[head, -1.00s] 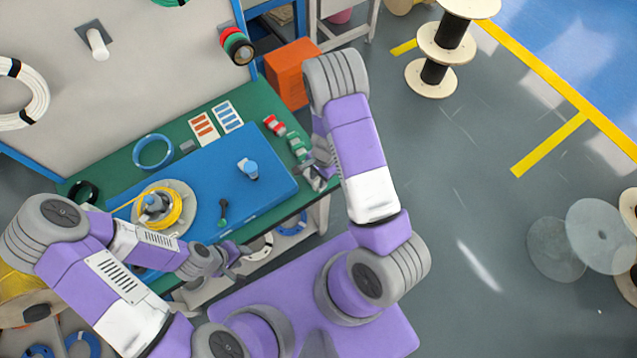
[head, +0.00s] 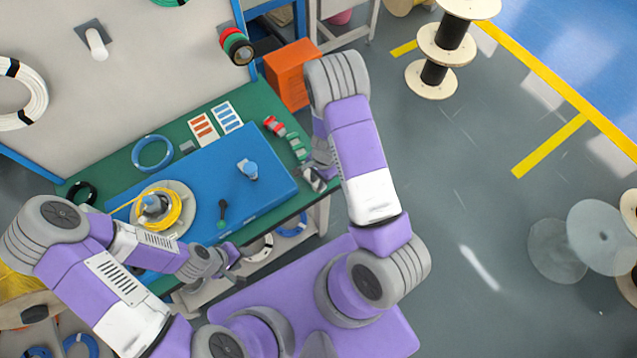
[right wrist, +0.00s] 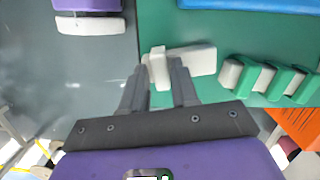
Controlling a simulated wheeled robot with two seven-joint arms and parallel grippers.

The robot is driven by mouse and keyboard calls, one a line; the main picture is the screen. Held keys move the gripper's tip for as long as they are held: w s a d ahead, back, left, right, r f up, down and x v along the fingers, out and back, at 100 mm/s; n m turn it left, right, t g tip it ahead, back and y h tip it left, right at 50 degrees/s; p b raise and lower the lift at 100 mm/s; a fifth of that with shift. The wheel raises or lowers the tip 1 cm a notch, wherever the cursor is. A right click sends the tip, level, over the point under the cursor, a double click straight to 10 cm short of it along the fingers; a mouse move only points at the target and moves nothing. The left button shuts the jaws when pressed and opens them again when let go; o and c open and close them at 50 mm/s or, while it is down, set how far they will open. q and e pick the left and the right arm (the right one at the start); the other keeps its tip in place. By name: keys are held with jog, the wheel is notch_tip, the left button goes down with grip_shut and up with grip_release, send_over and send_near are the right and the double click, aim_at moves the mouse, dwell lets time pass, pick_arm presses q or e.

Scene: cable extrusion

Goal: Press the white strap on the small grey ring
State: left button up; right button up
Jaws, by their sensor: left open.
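My right gripper (right wrist: 160,68) is at the right end of the green table, over its front edge. A white piece (right wrist: 158,72), perhaps the strap, stands between its fingertips in the right wrist view. A second white bar (right wrist: 204,62) lies beside it on the green top. I cannot tell whether the fingers press on the white piece. In the head view the right gripper (head: 316,176) is partly hidden by my arm. My left gripper (head: 234,254) is open near the table's front edge, by a green-and-black tool (head: 222,212). I cannot make out a small grey ring for certain.
A blue mat (head: 200,195) covers the table's middle. A yellow coil (head: 178,212) sits on a grey spool, with a blue ring (head: 138,161) behind. Green-and-white blocks (right wrist: 252,76) stand right of my right gripper. An orange box (head: 290,75) is beyond the table.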

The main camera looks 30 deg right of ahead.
jog(key=c, duration=0.5)
jog(key=shift+o, duration=0.2)
jog(key=shift+r, duration=0.1)
notch_tip(320, 180, up, 8)
jog(key=p, duration=0.7)
